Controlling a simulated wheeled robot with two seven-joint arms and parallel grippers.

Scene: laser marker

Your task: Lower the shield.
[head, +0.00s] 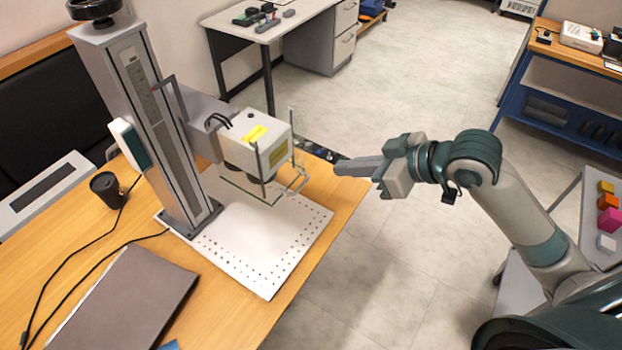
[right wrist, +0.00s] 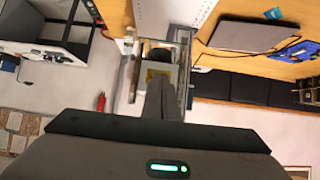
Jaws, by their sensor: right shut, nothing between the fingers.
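The laser marker's white head (head: 255,143) with yellow labels hangs from a grey column over a white perforated plate (head: 270,245). The shield (head: 250,190), a clear pane with thin edges and rods, sits around the lower part of the head, well above the plate. A thin bent handle (head: 297,181) sticks out at its right. My right gripper (head: 340,168) is shut and empty, to the right of the handle and apart from it, pointing left. In the right wrist view the shut fingers (right wrist: 160,100) overlap the marker head. My left gripper is not in view.
The marker stands on a wooden table (head: 335,195) with a closed laptop (head: 125,300), a black cup (head: 107,188) and cables. A shelf with coloured blocks (head: 608,219) is at the right. Open floor (head: 400,100) lies beyond the table edge.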

